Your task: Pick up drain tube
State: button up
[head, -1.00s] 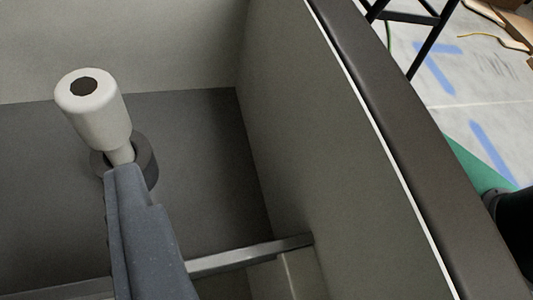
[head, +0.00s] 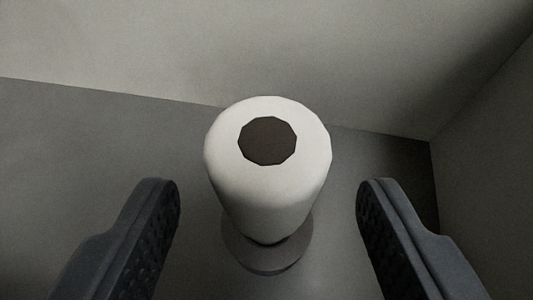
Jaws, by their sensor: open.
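The drain tube (head: 262,200) is a white, rounded cylinder with a dark round opening on its top end. It stands upright in the middle of the head view, its lower end at a grey ring-shaped base (head: 268,255). My gripper (head: 268,195) is open, with one dark finger to the left of the tube and one to the right. Clear gaps show between the tube and both fingers. The tube's narrow lower part is mostly hidden by its wide upper body.
A grey floor (head: 120,140) surrounds the base. A pale back wall (head: 150,50) rises behind the tube, and a side wall (head: 485,150) stands at the right, meeting it in a corner.

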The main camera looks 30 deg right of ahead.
jog(key=shift+b+x, duration=0.6)
jog(key=shift+x, duration=1.2)
jog(key=c, duration=1.1)
